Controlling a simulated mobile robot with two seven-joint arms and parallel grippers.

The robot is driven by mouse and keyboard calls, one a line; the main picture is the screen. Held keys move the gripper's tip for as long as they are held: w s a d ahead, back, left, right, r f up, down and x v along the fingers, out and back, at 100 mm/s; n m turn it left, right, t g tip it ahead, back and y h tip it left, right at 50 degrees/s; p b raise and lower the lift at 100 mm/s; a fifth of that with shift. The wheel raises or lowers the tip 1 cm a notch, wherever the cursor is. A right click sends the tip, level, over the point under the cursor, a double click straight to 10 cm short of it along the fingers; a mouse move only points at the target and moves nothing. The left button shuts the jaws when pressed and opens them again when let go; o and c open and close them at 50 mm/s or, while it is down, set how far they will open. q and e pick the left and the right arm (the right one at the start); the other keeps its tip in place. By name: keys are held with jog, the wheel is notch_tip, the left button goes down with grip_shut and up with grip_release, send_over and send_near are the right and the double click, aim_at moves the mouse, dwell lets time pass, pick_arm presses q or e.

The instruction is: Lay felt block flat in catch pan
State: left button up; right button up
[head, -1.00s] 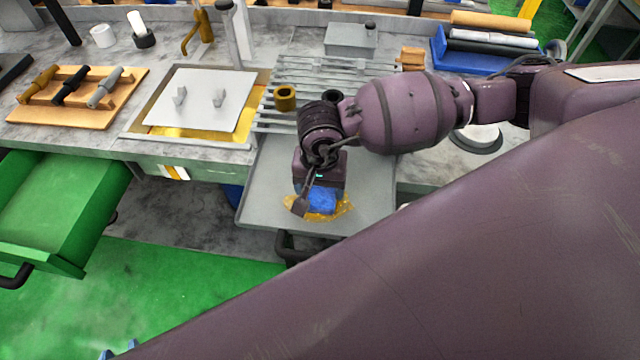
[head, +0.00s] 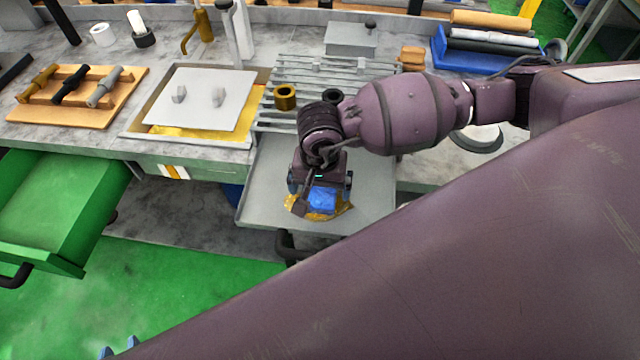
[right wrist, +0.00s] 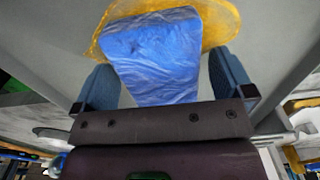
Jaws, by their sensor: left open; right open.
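The blue felt block (head: 323,201) rests in the grey catch pan (head: 375,200), on top of a yellow-amber patch (head: 342,208). It looks flat, though its near part is hidden by my gripper. My right gripper (head: 320,190) is over it with its fingers spread. In the right wrist view, the block (right wrist: 155,55) lies between the open fingers of my right gripper (right wrist: 165,78), with gaps on both sides. The blue fingertips of my left gripper (head: 120,348) peek in at the bottom left edge, apart from each other and far from the pan.
A slatted grey rack (head: 290,75) stands behind the pan. A white plate with two knobs (head: 205,98) lies to its left, beside a wooden tool board (head: 120,85). An open green drawer (head: 60,200) juts out at left. A blue tray (head: 460,62) holds rolls at back right.

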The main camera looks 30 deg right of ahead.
notch_tip(320, 180, up, 12)
jog(key=b, duration=0.1)
jog(key=shift+r, duration=0.15)
dwell(0.6)
